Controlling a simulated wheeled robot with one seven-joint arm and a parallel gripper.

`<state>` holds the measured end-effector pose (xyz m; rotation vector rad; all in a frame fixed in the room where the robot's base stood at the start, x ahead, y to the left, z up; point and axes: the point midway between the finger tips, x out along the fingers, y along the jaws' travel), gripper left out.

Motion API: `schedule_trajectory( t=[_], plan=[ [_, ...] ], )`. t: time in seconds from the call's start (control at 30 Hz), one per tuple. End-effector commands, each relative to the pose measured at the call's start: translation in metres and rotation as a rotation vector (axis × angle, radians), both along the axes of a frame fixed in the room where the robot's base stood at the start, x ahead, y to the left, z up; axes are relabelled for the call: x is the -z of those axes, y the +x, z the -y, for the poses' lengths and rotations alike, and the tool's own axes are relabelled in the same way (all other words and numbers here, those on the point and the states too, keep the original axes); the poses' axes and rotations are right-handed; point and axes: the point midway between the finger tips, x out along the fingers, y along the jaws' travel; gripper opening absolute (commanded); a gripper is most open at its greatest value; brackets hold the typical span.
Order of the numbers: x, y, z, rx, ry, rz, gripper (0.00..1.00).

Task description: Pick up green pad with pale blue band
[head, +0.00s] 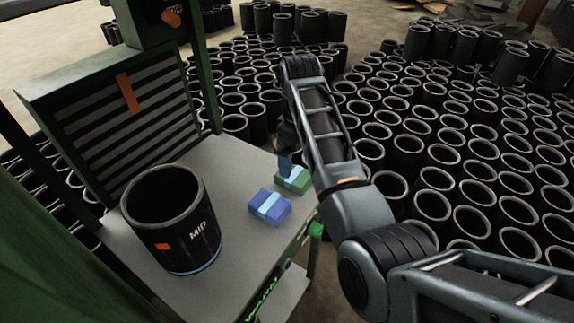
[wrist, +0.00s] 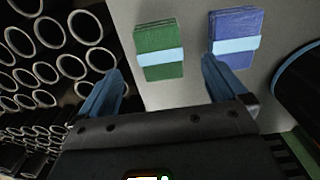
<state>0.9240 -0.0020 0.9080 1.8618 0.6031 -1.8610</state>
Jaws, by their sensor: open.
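The green pad with a pale blue band (head: 293,180) lies flat on the grey tabletop near its right edge. In the wrist view the green pad (wrist: 159,43) lies ahead of the fingertips, between their lines. My gripper (wrist: 163,75) is open and empty, with a blue finger on each side. In the head view my gripper (head: 285,165) hangs at the green pad and partly hides it. A blue pad with a pale blue band (head: 269,207) lies beside the green one, nearer the head camera; it also shows in the wrist view (wrist: 237,28), to the right.
A large black sleeve marked MID (head: 172,220) stands on the tabletop (head: 232,165) left of the pads. A green machine with a slatted panel (head: 125,110) stands behind it. Many black sleeves (head: 470,190) crowd the floor beyond the table's right edge.

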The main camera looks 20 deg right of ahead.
Motion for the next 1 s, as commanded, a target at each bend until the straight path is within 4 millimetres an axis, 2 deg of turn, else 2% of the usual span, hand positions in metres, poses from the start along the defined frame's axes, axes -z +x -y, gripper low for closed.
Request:
schedule_trajectory(
  t=[0.37, 0.6, 0.7, 1.0],
  plan=[
    [0.031, 0.000, -0.001, -0.001, 0.001, -0.006, 0.99],
    [0.065, 0.000, -0.004, -0.002, 0.002, -0.005, 0.99],
    [0.074, 0.001, -0.004, -0.001, 0.002, -0.004, 0.99],
    [0.077, 0.001, -0.004, -0.001, 0.001, -0.002, 0.97]
  ],
)
